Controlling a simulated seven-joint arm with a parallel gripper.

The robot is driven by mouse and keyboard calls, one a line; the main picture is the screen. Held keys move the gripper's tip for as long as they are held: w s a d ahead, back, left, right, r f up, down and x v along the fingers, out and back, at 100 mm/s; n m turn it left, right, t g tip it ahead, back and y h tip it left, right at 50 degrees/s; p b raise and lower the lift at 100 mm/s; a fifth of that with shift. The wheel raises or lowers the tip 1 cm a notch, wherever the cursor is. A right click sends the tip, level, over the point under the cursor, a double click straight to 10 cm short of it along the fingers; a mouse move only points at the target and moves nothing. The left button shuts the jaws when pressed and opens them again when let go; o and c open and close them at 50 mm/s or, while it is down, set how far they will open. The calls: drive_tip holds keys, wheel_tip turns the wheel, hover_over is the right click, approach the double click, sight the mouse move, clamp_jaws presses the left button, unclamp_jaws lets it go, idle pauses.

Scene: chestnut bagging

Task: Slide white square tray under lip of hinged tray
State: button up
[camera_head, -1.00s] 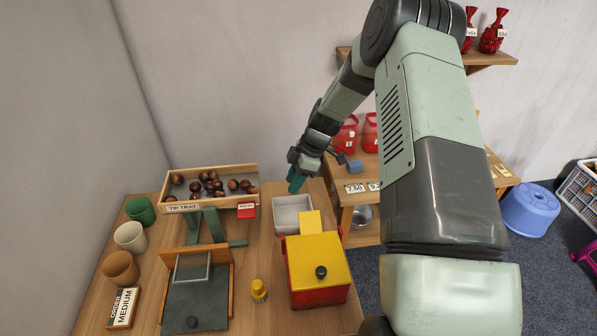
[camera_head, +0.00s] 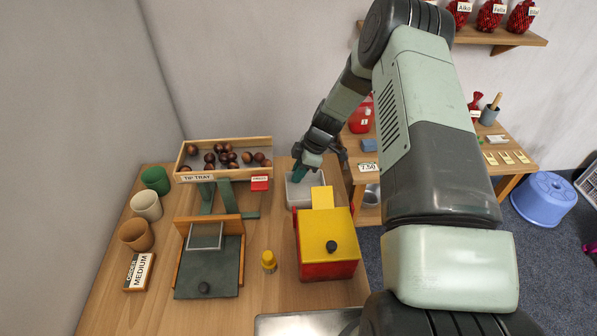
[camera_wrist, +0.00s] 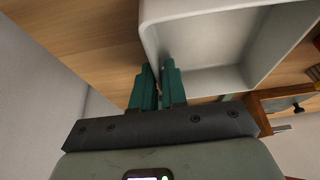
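The white square tray (camera_head: 317,204) is an empty, open-topped box on the wooden table, right of the tip tray. It fills the upper middle of the wrist view (camera_wrist: 215,50). The wooden tip tray (camera_head: 225,176), likely the hinged tray, sits raised on a green stand (camera_head: 207,200) and holds several chestnuts. My gripper (camera_head: 299,172) is down at the white tray's far left side. In the wrist view, its green fingers (camera_wrist: 160,72) are close together at one tray wall, one on each side. Whether they clamp the wall is unclear.
A red box with a yellow lid (camera_head: 318,222) stands just in front of the white tray. A red tag (camera_head: 260,184) hangs by the tip tray's front right corner. Bare table lies between the stand and white tray.

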clamp_jaws()
drive_tip(key=shift+w+a, duration=0.1)
drive_tip(key=shift+a, duration=2.7)
drive_tip(key=o, duration=0.5)
unclamp_jaws()
drive_tip(key=shift+o, duration=0.2)
drive_tip(key=v, duration=1)
drive_tip(key=shift+d+r, duration=0.25)
drive_tip(key=shift+r, duration=0.1)
